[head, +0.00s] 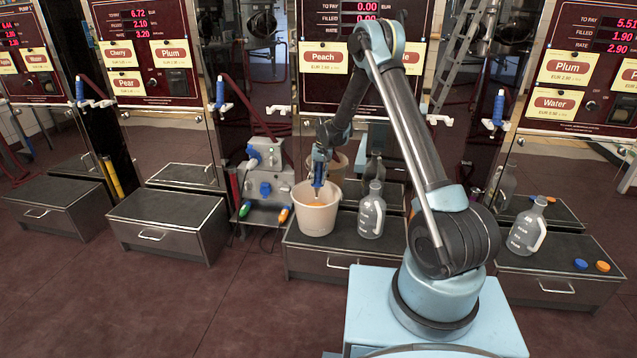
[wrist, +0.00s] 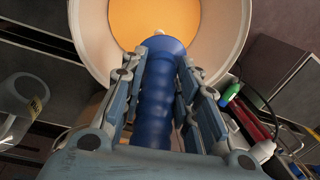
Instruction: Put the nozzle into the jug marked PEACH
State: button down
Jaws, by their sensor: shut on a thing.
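My gripper (head: 319,156) is shut on the blue nozzle (wrist: 158,105), with a finger on each side of it. The nozzle (head: 319,178) points down at the mouth of a white bucket with orange liquid inside. In the wrist view its tip overlaps the bucket opening; its exact depth is unclear. A translucent grey jug (head: 371,214) stands upright on the same drawer top, right of the bucket. A handled jug (wrist: 17,102) with a yellow tag shows at the wrist view's left edge. Another jug (head: 526,230) stands on the right-hand drawer unit. I cannot read PEACH on any jug.
The white bucket (head: 316,216) stands on the middle drawer unit (head: 318,259). A grey box (head: 266,180) with blue fittings stands left of it. Blue and orange caps (head: 602,266) lie at right. The pump above bears a Peach sign (head: 325,57). The left drawer top (head: 167,208) is clear.

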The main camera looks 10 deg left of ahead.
aim_at(318, 174)
jog(key=shift+r, duration=3.8)
